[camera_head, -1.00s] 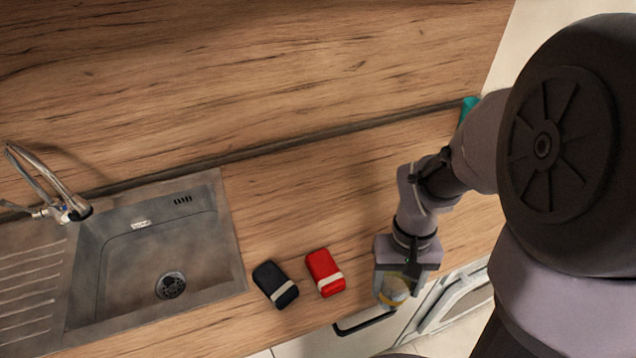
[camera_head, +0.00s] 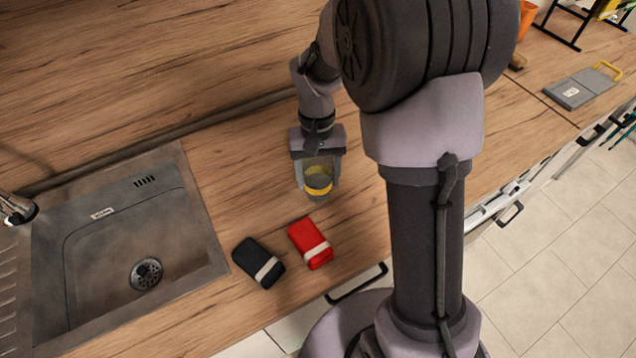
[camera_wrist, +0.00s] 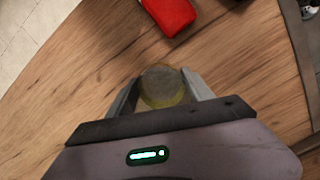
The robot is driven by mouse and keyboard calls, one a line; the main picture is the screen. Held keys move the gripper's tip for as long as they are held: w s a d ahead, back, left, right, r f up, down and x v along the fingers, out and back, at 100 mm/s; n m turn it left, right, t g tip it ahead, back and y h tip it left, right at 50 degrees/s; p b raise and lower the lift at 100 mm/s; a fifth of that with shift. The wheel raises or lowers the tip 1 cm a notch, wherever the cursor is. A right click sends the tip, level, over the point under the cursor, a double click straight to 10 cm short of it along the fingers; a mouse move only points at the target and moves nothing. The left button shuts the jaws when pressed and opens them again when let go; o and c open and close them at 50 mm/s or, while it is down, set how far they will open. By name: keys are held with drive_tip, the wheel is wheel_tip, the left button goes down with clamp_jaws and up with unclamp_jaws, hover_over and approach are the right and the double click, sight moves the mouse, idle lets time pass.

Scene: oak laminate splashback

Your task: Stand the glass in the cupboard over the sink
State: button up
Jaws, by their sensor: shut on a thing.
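The glass (camera_head: 318,181) is see-through with a yellow band. It is between the fingers of my gripper (camera_head: 317,180), which is shut on it over the worktop, to the right of the sink. The glass also shows in the wrist view (camera_wrist: 162,86), between the two grey fingers of my gripper (camera_wrist: 165,92). I cannot tell whether its base touches the worktop. The sink (camera_head: 130,245) is at the left. The cupboard over the sink is not in view.
A tap (camera_head: 15,208) stands at the far left. A grey board with a yellow handle (camera_head: 582,88) lies far right. Bare worktop (camera_head: 235,165) lies behind the pouches.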

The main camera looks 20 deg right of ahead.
drive_tip(key=shift+f, duration=0.9)
drive_tip(key=shift+f, duration=0.1)
drive_tip(key=shift+f, duration=0.15)
drive_tip(key=o, duration=1.6)
